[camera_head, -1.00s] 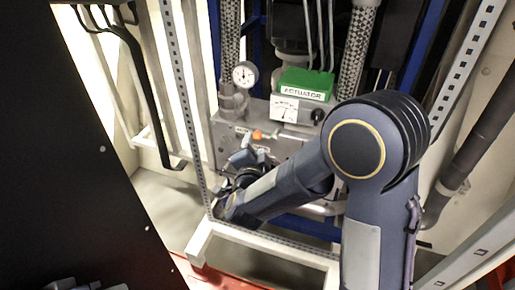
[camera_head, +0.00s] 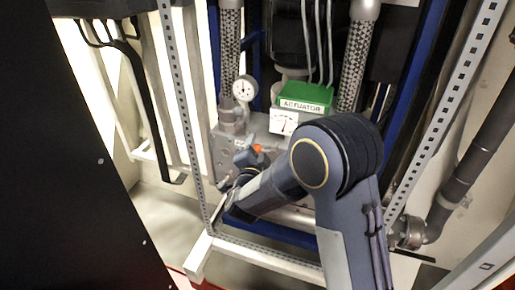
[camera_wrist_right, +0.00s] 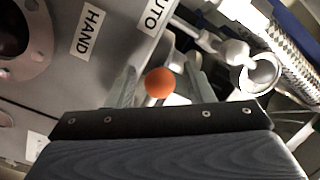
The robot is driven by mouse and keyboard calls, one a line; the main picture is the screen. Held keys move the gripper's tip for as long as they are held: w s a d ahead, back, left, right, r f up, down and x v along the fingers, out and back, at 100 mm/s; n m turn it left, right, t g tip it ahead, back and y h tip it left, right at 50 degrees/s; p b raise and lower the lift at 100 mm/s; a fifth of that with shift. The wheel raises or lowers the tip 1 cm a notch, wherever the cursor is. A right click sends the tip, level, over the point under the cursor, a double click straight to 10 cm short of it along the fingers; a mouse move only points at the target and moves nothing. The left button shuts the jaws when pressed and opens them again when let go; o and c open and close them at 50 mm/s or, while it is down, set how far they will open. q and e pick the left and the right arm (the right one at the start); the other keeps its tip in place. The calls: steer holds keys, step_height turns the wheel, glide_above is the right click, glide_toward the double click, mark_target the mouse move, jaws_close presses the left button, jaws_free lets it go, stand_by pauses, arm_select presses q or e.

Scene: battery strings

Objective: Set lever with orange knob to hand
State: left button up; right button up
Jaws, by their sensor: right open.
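The orange knob (camera_head: 258,149) of the lever shows at the front of the grey actuator box, beside my right gripper (camera_head: 247,158). In the right wrist view the knob (camera_wrist_right: 160,82) lies between the two spread fingers of my right gripper (camera_wrist_right: 161,88), with gaps on both sides. I cannot tell whether either finger touches it. The HAND label (camera_wrist_right: 88,33) is at upper left and the AUTO label (camera_wrist_right: 158,12) at top centre, partly cut off. The lever's shaft is mostly hidden behind the knob and gripper. My left gripper is not in view.
A green ACTUATOR block (camera_head: 305,97) and a white dial (camera_head: 284,121) sit on the box. A round gauge (camera_head: 245,88) stands to their left. A white frame rail (camera_head: 265,255) runs in front, and braided hoses (camera_head: 357,62) rise behind. A dark panel fills the left.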

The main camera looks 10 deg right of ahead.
steer(key=shift+c, duration=0.2)
steer(key=c, duration=0.9)
steer(key=n, duration=0.1)
steer(key=f+n, duration=0.1)
steer(key=shift+n+g+p, duration=0.3)
steer(key=shift+p, duration=0.1)
steer(key=n, duration=0.1)
steer(key=f+n+p, duration=0.1)
steer(key=shift+s+d+n, duration=0.15)
steer(key=shift+d+n, duration=0.05)
steer(key=shift+n, duration=0.1)
steer(key=shift+s+d+f+n+g+h+p, duration=0.1)
steer(key=shift+s+d+f+n+g+p, duration=0.2)
steer(key=shift+n+p, duration=0.5)
steer(key=shift+s+d+f+n+g+h+p, duration=0.1)
steer(key=shift+d+f+n+g+p, duration=0.15)
steer(key=shift+f+n+p, duration=0.55)
steer(key=shift+s+d+f+n+g+h+p, duration=0.15)
steer(key=shift+n+g+p, duration=0.25)
steer(key=shift+n, duration=0.8)
steer(key=shift+d, duration=0.1)
